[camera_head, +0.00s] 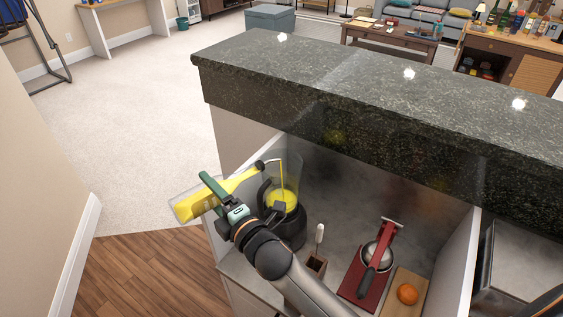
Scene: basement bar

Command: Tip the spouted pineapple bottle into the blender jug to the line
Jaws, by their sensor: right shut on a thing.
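My right gripper (219,197) is shut on the pineapple bottle (186,207), which lies tilted nearly on its side. The bottle is clear with yellow juice inside. Its dark spout end is over the blender jug (294,171), and a thin yellow stream falls from it into the jug. The jug stands upright on its dark base (292,232) and holds yellow juice (284,201) in its lower part. My wrist hides part of the jug's base. I cannot make out the line on the jug. My left gripper is not in view.
A raised dark stone bar top (390,110) overhangs behind the jug. Right of the blender are a wooden block holder (316,264), a red press (366,275) and an orange (407,294) on a wooden board (392,309). A wall stands at the left.

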